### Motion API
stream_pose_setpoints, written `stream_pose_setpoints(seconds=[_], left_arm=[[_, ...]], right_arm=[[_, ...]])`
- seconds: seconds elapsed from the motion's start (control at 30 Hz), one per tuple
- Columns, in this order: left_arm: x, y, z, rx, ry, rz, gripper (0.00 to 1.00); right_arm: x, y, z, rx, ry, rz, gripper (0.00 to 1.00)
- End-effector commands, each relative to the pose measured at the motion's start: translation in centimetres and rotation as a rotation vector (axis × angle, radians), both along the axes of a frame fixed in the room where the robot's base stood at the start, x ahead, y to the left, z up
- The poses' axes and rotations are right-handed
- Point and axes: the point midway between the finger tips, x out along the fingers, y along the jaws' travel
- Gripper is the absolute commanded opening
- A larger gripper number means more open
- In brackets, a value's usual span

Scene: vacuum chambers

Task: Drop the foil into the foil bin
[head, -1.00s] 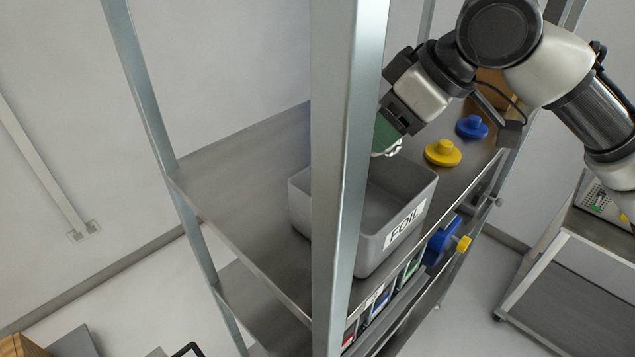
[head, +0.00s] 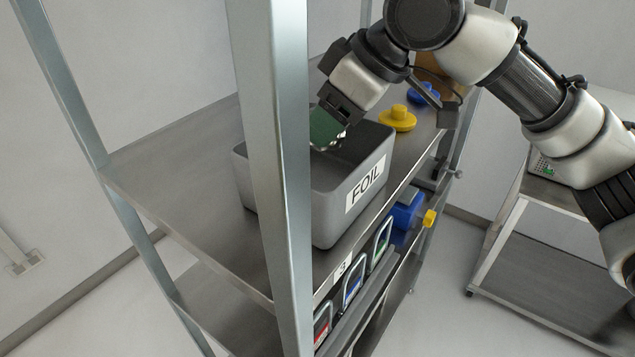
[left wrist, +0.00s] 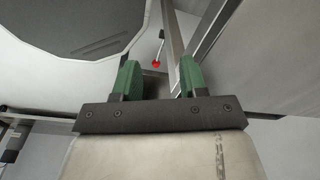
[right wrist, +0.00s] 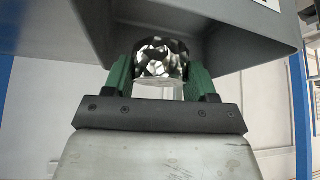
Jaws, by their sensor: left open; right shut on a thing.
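The foil bin (head: 352,205) is a grey open box with a FOIL label, standing on the metal shelf behind the front post. My right gripper (head: 328,138) reaches over the bin from above, its green fingers at the opening. In the right wrist view it (right wrist: 160,80) is shut on the crumpled silver foil (right wrist: 160,58), with the grey bin walls (right wrist: 230,30) around it. In the head view only a bit of the foil shows below the fingers. My left gripper (left wrist: 160,80) is open and empty in its wrist view, away from the bin.
The shelf post (head: 275,180) stands upright in front of the bin's left part. A yellow knobbed piece (head: 398,119) and a blue one (head: 424,92) lie on the shelf behind the bin. Labelled slots and a blue block (head: 404,212) are below. A cart (head: 545,230) stands at right.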

Motion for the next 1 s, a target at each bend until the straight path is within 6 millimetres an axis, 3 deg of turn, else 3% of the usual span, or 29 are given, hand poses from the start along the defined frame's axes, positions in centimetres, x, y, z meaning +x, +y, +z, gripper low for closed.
stream_pose_setpoints(seconds=[0.17,0.2,0.37,0.73,1.0], left_arm=[[-0.1,-0.6,0.1,-0.007,0.000,0.002,0.43],[-0.1,-0.9,0.1,-0.011,0.001,0.003,0.43],[-0.2,-1.7,0.1,-0.023,0.002,0.003,0.43],[-0.3,-1.5,-0.2,-0.019,0.004,-0.001,0.43],[-0.4,-1.1,-1.6,-0.014,0.005,-0.002,0.43]], right_arm=[[0.0,0.0,0.1,0.000,0.000,0.000,0.24],[0.0,0.0,0.1,0.000,0.000,0.000,0.61],[0.0,0.0,0.1,0.000,0.000,0.000,0.86],[-0.1,-0.3,0.6,0.002,-0.003,-0.001,0.87],[-1.1,-2.8,4.5,0.004,-0.004,-0.002,0.87]])
